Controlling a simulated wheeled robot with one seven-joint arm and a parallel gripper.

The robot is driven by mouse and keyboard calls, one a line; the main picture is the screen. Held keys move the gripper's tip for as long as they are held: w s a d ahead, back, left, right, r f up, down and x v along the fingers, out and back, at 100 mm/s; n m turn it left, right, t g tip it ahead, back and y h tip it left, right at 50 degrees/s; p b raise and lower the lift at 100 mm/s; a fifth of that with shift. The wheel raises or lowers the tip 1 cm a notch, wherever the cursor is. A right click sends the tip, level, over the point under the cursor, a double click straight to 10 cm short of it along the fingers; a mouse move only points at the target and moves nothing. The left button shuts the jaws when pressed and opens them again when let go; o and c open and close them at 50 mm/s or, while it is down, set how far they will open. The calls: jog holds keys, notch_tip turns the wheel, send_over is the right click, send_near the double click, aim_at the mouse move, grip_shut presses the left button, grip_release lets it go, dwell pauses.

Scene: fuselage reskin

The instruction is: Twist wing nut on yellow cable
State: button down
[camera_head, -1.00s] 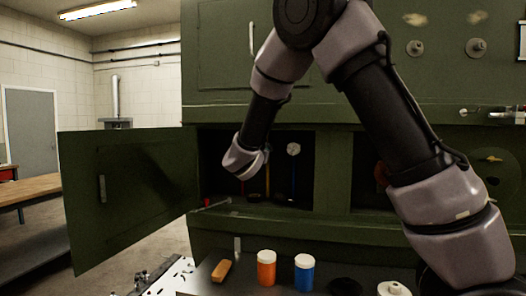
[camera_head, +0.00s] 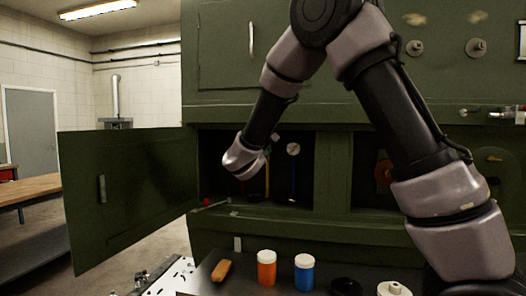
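The yellow cable (camera_head: 267,181) hangs upright inside the open dark compartment, just right of my wrist. Its top end and any wing nut on it are hidden behind my wrist or too dark to make out. My arm reaches down into the compartment opening, and its last visible link is at the upper left of the cable. My gripper's fingers are hidden beyond that link, so I cannot see whether they touch anything. A blue cable (camera_head: 293,180) with a pale round fitting (camera_head: 293,149) at its top stands to the right. A reddish cable (camera_head: 242,187) shows faintly to the left.
The green cabinet door (camera_head: 130,190) stands open at left. A tool with a red end (camera_head: 212,206) lies on the compartment's front ledge.

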jog(key=shift+f+m, duration=0.1)
jog(key=shift+m, duration=9)
jog(key=c, duration=0.8)
grip_release()
jog(key=shift+c, duration=0.2)
jog(key=shift+s, duration=0.1)
